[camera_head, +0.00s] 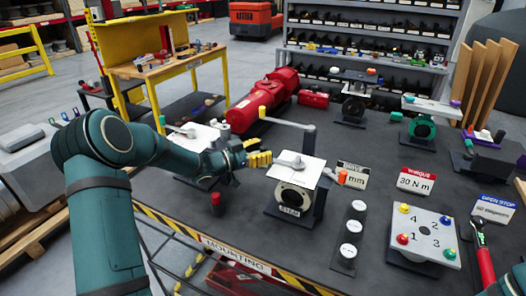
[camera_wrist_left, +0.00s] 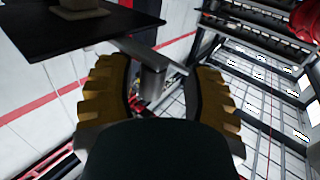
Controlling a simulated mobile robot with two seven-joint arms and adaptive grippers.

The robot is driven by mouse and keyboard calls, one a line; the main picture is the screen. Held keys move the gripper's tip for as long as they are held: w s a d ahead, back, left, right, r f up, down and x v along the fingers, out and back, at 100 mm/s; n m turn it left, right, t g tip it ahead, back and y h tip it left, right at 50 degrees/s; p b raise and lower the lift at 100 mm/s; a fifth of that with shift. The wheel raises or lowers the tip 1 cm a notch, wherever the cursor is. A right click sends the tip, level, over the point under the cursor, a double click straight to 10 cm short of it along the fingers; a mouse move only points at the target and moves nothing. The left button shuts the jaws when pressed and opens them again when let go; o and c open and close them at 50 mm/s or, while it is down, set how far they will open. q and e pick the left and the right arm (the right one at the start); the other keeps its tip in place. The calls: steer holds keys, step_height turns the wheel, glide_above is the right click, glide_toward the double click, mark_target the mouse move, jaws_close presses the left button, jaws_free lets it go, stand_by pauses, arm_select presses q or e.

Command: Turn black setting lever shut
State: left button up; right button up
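The nearest valve actuator has a white top plate (camera_head: 303,171), a grey round hub and a "STEM" label (camera_head: 290,211) on its front. A grey lever (camera_head: 284,162) runs from the hub leftward to my left gripper (camera_head: 258,158). I cannot make out a clearly black lever. In the left wrist view, the two tan ribbed fingers of my left gripper (camera_wrist_left: 158,92) stand apart. A grey post-like part (camera_wrist_left: 151,68) shows between or just beyond them; contact cannot be told. My right gripper is not in view.
A red-capped peg (camera_head: 216,198), a strip of round gauges (camera_head: 350,231), a numbered plate (camera_head: 420,232) and a red-handled tool (camera_head: 484,256) lie around. The dark bench front is mostly clear.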

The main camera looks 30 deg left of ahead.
arm_select(q)
steer(key=shift+d, duration=0.2)
steer(key=v, duration=1.2)
steer(key=shift+a, duration=0.1)
